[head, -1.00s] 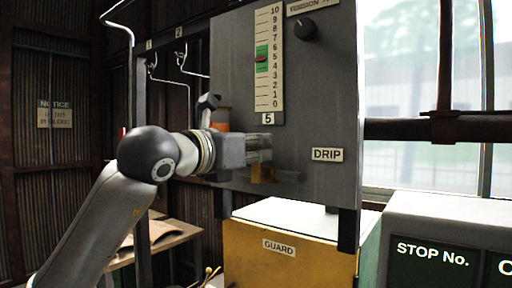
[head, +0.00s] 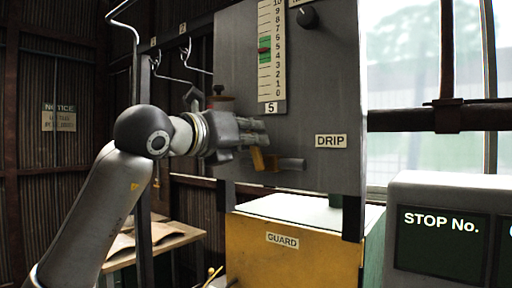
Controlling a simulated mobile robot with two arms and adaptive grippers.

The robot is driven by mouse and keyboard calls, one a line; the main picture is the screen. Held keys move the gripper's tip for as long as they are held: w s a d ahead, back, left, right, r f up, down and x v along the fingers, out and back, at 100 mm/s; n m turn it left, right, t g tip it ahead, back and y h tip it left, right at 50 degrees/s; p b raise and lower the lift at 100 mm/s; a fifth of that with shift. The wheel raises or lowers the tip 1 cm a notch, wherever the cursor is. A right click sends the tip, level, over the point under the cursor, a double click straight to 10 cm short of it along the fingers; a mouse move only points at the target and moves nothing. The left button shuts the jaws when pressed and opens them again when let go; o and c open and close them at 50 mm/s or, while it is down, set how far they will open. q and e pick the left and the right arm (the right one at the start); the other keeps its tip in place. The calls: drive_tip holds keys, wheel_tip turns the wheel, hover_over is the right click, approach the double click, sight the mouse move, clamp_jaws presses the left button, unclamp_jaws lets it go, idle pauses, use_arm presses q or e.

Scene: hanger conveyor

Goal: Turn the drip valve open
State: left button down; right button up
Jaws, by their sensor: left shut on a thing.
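The drip valve sits on the lower part of the grey panel (head: 335,85), left of the DRIP label (head: 331,141). Its yellow-orange part (head: 259,159) and a short grey pipe stub (head: 291,164) show below my left gripper's fingers. My left gripper (head: 262,134) reaches in from the left, its fingers shut at the valve. The fingers hide the part they hold, so the handle's exact angle cannot be made out. My right gripper is not in view.
Above the valve are a tension scale (head: 271,52) and a black knob (head: 307,17). A yellow GUARD box (head: 290,252) stands below the panel. A STOP No. display (head: 440,250) is at lower right. Wire hangers (head: 182,60) hang at upper left.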

use_arm(q)
drive_tip(key=shift+w+a+f+n+b, duration=0.2)
drive_tip(key=shift+a+n+b, duration=0.1)
drive_tip(key=shift+n+b, duration=0.35)
drive_tip(key=shift+w+a+f+n+b, duration=0.25)
drive_tip(key=shift+n+b, duration=0.2)
drive_tip(key=shift+n, duration=0.4)
drive_tip(key=shift+a+r, duration=0.1)
drive_tip(key=c, duration=1.4)
unclamp_jaws()
drive_tip(key=shift+s, duration=0.1)
drive_tip(key=v, duration=1.2)
